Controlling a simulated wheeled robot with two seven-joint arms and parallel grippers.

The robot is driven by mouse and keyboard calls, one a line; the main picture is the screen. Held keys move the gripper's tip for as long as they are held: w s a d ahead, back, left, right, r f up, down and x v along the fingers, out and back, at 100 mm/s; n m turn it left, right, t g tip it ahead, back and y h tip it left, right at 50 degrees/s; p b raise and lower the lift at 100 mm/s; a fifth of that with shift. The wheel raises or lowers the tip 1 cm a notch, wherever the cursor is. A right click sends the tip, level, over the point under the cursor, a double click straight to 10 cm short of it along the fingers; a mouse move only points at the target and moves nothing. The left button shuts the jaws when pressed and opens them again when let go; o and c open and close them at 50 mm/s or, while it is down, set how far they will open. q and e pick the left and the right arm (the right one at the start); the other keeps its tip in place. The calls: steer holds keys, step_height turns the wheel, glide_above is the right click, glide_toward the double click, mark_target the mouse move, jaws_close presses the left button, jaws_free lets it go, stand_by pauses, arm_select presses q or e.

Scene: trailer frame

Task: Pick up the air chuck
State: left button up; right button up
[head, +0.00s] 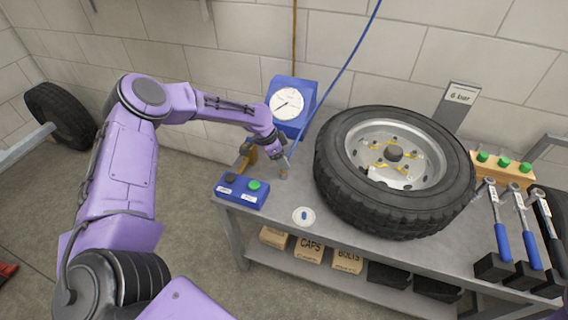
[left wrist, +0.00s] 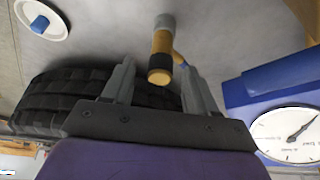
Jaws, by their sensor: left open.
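The air chuck shows in the left wrist view as a short yellow-brass cylinder (left wrist: 161,55) with a grey end, between the two fingers and apart from them as far as I can see. In the head view a small brass piece, likely the air chuck (head: 284,173), stands on the bench at the fingertips, partly hidden. My left gripper (head: 282,162) is open over it, and its fingers (left wrist: 157,72) show either side of the chuck in the left wrist view. My right gripper is not in view.
A tyre on its wheel (head: 336,185) lies right of the gripper. A blue gauge box (head: 307,93) stands behind, a two-button box (head: 242,190) in front left. A white dish (head: 304,223) holds a blue piece. A blue hose (head: 347,62) hangs down beside the gripper.

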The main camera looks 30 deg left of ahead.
arm_select(q)
steer(key=shift+x, duration=1)
jaws_close()
steer(key=shift+r, duration=0.1)
